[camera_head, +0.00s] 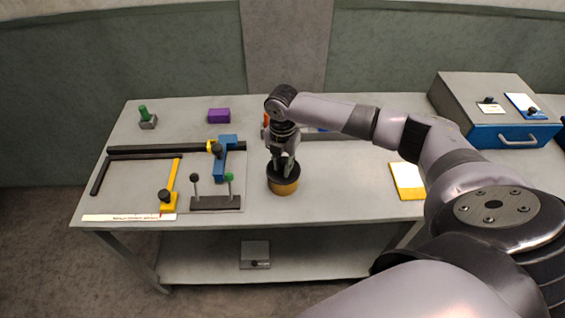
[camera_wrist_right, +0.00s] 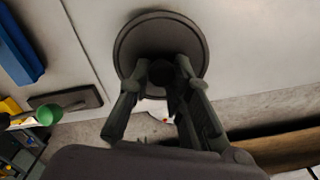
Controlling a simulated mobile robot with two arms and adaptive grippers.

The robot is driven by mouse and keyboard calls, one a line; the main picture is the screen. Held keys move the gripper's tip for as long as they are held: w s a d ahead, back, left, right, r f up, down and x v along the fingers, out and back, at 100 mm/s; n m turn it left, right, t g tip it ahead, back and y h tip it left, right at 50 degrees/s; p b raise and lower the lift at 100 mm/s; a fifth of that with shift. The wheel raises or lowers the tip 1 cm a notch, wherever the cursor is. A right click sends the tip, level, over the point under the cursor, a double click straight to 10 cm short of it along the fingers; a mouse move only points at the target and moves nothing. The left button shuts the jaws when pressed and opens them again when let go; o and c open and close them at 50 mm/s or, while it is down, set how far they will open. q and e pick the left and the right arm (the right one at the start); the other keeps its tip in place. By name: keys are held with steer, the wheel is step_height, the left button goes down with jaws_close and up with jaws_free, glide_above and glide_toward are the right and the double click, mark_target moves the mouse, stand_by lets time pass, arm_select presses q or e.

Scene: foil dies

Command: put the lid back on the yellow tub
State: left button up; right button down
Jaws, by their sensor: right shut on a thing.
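The yellow tub (camera_head: 284,187) stands on the grey table, near the front edge and just right of the fixture board. Its black round lid (camera_head: 274,175) is directly over the tub's mouth and looks level; I cannot tell whether it is fully seated. In the right wrist view the lid (camera_wrist_right: 128,45) fills the space beyond the fingers and hides the tub. My right gripper (camera_head: 284,170) points down from above and is shut on the lid's knob, which also shows between the fingertips (camera_wrist_right: 162,78). My left gripper is not in view.
Left of the tub are a black bar with two upright pins (camera_head: 215,203), a blue clamp (camera_head: 221,165) and a yellow arm (camera_head: 170,195). A yellow-edged pad (camera_head: 407,181) lies to the right. A grey case with a blue drawer (camera_head: 505,136) stands far right.

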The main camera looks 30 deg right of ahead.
steer(key=c, duration=1.4)
jaws_free()
steer(key=shift+o, duration=0.5)
steer(key=o, duration=0.4)
step_height(320, 180, up, 5)
steer(key=p, duration=0.5)
steer(key=shift+f, duration=0.15)
steer(key=shift+r+p, duration=1)
steer(key=shift+r, duration=0.15)
